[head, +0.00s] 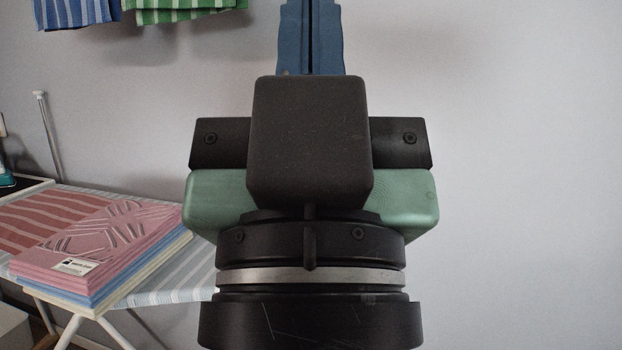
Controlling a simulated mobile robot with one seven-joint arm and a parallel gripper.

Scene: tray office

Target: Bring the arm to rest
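My gripper (311,22) rises up the middle of the head view, close to the camera. Its two blue fingers point up and lie side by side, with only a thin dark line between them, so it looks shut. I see nothing held between them. The very tips reach the top edge of the picture. The black and green gripper body and wrist hide much of the view's middle.
An ironing board (190,287) with a striped cover stands at the left. A stack of folded pink, blue and cream cloths (95,245) lies on it. Striped blue (75,12) and green (190,12) cloths hang above. The wall (530,170) at the right is bare.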

